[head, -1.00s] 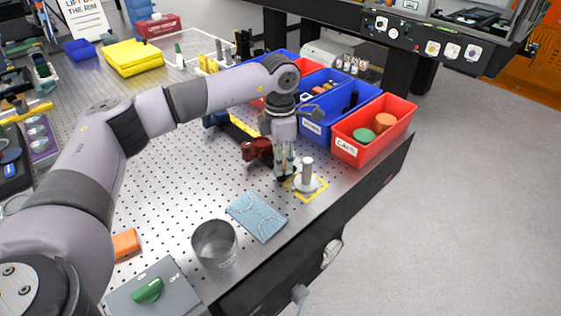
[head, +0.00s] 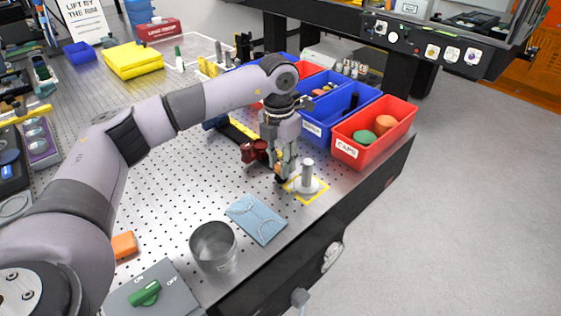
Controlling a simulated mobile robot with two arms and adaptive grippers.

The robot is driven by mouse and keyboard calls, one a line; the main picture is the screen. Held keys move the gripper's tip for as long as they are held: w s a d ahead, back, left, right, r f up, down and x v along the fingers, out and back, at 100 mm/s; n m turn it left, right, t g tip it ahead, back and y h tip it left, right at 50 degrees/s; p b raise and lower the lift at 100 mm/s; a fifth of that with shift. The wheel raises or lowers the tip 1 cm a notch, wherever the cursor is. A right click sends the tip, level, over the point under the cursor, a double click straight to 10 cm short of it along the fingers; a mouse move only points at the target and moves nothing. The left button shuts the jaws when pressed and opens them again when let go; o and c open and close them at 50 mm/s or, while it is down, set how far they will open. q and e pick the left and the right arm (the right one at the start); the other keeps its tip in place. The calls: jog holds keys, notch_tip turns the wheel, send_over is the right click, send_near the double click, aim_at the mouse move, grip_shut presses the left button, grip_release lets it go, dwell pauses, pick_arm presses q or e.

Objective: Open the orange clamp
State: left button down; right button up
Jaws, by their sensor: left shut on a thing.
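My left gripper (head: 284,171) points down near the right edge of the perforated table, beside a dark red fixture (head: 255,152). It is shut on a small orange part, which looks like the orange clamp (head: 278,167). Only a little of the clamp shows; the fingers hide most of it, so I cannot tell how far it is open. A pale post on a round base (head: 307,181) stands upright just right of the fingers, inside a yellow square outline. My right gripper is not in view.
A red CAPS bin (head: 362,152) and a blue bin (head: 318,130) stand close behind the gripper. A blue cloth (head: 256,219), a metal cup (head: 214,247) and a grey switch box (head: 172,293) lie in front. An orange block (head: 124,245) sits beside my left arm.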

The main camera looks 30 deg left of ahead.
pick_arm(q)
jog(key=shift+w+r, duration=0.1)
jog(key=shift+r, duration=0.05)
jog(key=c, duration=1.2)
grip_release()
jog(key=shift+c, duration=0.2)
notch_tip(320, 180, up, 12)
jog(key=shift+a, duration=0.2)
